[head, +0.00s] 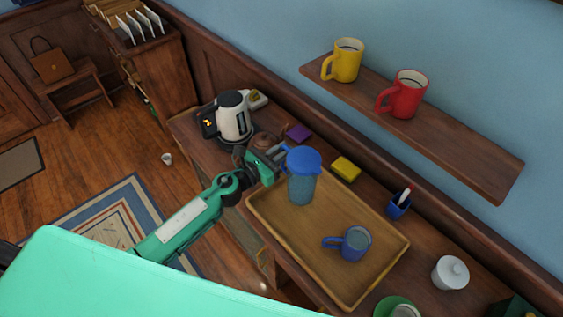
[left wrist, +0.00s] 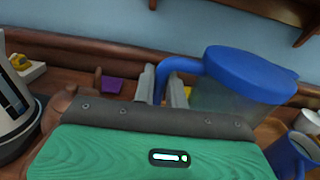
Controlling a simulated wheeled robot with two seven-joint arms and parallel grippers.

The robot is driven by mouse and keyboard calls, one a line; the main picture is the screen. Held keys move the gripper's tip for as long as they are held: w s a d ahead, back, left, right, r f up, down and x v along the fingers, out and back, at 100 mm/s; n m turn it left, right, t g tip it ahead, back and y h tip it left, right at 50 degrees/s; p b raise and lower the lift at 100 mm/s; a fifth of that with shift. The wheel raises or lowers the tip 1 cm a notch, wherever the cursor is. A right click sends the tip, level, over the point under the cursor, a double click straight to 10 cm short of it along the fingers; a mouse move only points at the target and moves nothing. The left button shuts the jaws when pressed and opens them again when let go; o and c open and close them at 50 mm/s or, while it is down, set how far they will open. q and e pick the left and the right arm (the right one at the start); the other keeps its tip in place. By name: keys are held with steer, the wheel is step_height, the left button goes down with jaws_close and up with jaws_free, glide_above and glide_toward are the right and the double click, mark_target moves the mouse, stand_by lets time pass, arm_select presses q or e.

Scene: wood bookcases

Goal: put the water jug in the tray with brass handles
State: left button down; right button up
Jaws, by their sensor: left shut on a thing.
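The water jug (head: 302,182) has a blue lid and handle and a see-through bluish body. It is upright over the left far part of the wooden tray (head: 302,237); I cannot tell whether its base touches the tray floor. My left gripper (head: 280,160) is shut on the jug's handle from the left. In the left wrist view the fingers (left wrist: 163,86) are on both sides of the blue handle, with the jug (left wrist: 238,80) to their right. The tray's brass handles are not clear to see. My right gripper is not in view.
A blue mug (head: 353,243) stands in the tray's right part. A white kettle (head: 234,117) and a brown pot stand left of the jug. A shelf with two mugs hangs above.

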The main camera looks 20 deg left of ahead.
arm_select(q)
steer(key=shift+f+b, duration=0.6)
steer(key=shift+f, duration=1.25)
steer(key=shift+f, duration=0.25)
steer(key=c, duration=1.4)
jaws_free()
steer(key=shift+c, duration=0.2)
steer(key=shift+r, duration=0.1)
